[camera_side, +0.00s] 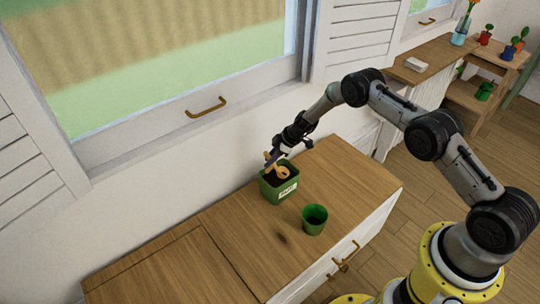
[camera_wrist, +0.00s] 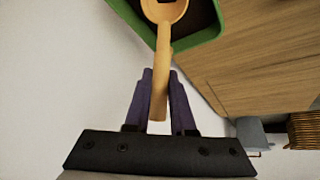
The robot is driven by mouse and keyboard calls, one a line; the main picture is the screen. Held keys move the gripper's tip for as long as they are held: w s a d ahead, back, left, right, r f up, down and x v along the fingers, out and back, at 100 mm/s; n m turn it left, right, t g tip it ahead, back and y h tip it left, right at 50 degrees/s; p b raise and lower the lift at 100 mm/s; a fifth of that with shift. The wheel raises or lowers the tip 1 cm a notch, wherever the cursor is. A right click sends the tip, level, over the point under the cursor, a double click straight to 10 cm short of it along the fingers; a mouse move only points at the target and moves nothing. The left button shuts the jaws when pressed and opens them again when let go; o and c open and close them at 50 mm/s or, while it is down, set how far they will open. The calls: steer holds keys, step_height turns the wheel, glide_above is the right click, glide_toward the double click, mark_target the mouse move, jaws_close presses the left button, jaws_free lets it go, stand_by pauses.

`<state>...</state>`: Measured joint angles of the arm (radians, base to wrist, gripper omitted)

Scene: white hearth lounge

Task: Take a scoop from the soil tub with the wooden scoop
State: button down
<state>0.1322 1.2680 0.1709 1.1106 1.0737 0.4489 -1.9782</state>
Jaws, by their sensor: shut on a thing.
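The soil tub (camera_side: 279,189) is a green square container with a white label, standing on the wooden cabinet top near the wall. Dark soil shows inside it, and its green rim (camera_wrist: 190,43) shows at the top of the wrist view. The wooden scoop (camera_side: 274,161) is light wood; its round bowl is over the tub's opening in the wrist view (camera_wrist: 165,10). I cannot tell whether the bowl touches the soil or holds any. My gripper (camera_side: 274,155) is above the tub; its purple fingers (camera_wrist: 159,100) are shut on the scoop's handle.
A small green pot (camera_side: 314,219) stands in front and right of the tub on the cabinet top (camera_side: 240,230). The wall and window lie close behind the tub. The cabinet top is bare to the left. A shelf with small plants (camera_side: 484,91) is far right.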

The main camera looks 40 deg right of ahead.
steer(key=shift+f, duration=1.5)
steer(key=shift+r, duration=4.4)
